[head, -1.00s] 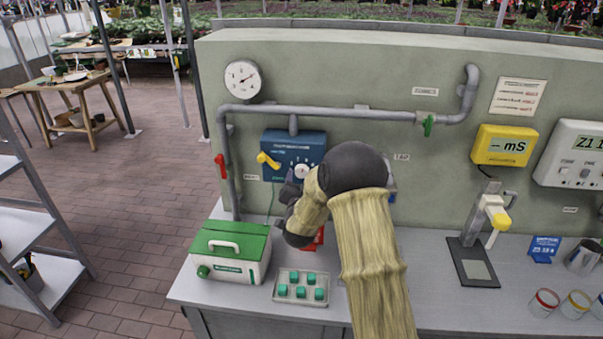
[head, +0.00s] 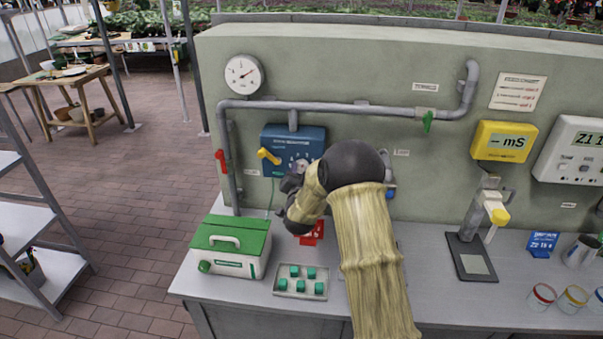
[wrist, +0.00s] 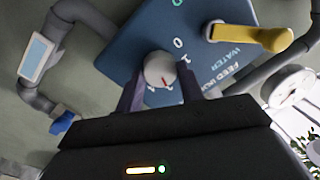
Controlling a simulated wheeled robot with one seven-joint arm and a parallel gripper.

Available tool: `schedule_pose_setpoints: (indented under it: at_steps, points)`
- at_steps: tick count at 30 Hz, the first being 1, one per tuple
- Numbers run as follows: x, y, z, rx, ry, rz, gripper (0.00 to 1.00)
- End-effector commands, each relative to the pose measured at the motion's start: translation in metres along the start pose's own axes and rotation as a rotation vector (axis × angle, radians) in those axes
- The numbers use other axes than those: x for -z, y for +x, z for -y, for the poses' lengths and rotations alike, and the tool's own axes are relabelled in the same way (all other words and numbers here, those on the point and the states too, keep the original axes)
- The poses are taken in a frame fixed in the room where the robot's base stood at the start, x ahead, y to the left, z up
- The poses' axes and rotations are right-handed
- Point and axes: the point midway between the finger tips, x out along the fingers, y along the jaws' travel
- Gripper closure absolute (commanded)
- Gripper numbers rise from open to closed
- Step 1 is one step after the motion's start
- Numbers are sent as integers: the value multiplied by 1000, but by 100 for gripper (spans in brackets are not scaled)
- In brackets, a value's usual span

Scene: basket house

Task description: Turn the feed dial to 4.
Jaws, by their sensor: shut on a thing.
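The blue feed box (head: 280,145) is fixed to the green-grey wall panel, with a yellow lever (head: 268,156) at its left. The pale round feed dial (wrist: 160,69) with a red pointer mark sits on its face. In the wrist view my gripper (wrist: 158,84) has its two dark fingers on either side of the dial, shut on it. Some white marks show around the dial, partly hidden by the fingers, so I cannot read its setting. In the head view my gripper (head: 291,184) is at the box's lower edge, and my arm covers part of the area.
A grey pipe (head: 330,108) runs above the box, with a red valve handle (head: 221,162) at left. On the bench below stand a green-lidded case (head: 232,240) and a tray of green pieces (head: 300,270). A yellow meter (head: 504,141) hangs right.

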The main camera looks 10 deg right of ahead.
Motion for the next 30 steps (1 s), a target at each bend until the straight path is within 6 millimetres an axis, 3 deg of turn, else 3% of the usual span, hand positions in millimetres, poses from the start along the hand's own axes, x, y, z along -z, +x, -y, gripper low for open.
schedule_pose_setpoints:
  at_steps: [11, 30]
  points:
    - [-4, 0, -3, 5, 100, -11, 85]
    - [-7, 0, -5, 26, 518, -48, 85]
